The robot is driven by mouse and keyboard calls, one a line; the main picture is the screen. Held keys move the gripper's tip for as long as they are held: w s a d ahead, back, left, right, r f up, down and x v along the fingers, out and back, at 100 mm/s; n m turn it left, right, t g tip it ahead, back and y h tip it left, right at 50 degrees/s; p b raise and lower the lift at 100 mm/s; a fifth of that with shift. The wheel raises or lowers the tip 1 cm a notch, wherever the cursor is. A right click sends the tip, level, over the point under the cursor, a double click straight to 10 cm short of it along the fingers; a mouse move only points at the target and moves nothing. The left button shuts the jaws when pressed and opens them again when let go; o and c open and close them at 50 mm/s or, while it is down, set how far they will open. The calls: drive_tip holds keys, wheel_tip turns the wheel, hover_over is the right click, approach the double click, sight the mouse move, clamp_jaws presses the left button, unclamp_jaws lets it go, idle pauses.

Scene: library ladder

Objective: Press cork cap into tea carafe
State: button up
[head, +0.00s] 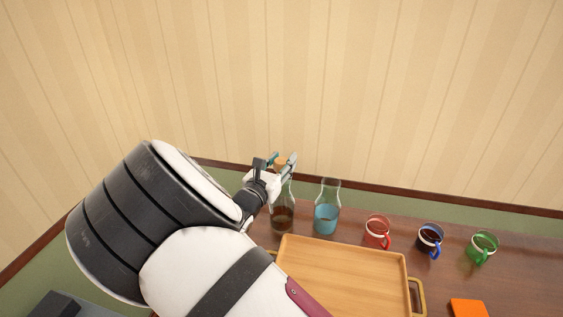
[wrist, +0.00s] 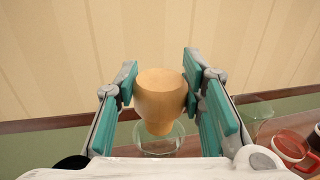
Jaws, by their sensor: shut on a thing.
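The tan cork cap (wrist: 160,95) is between the teal pads of my gripper (wrist: 158,74), which is shut on it. The cap is upright, wide at the top and narrower below. In the head view the cap (head: 281,160) shows small at my gripper (head: 283,161). The clear glass carafe with brown tea (head: 282,220) stands on the table beneath it, partly hidden by my gripper. In the wrist view the carafe's round mouth (wrist: 160,148) lies below the cap's narrow end. I cannot tell whether the cap touches the glass.
A second carafe with blue liquid (head: 326,218) stands close on the right. Red (head: 377,233), blue (head: 429,241) and green (head: 483,248) mugs stand further right. A wooden tray (head: 342,275) lies in front, with an orange block (head: 468,308) to its right. The striped wall is behind.

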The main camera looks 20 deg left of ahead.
drive_tip(key=shift+f+b, duration=0.65)
drive_tip(key=shift+f, duration=1.2)
drive_tip(key=o, duration=1)
drive_tip(key=shift+o, duration=0.2)
drive_tip(key=shift+s, duration=0.15)
drive_tip(key=s+a, duration=0.1)
drive_tip(key=s, duration=1)
drive_tip(key=shift+s+a, duration=0.3)
drive_tip(key=shift+a, duration=0.1)
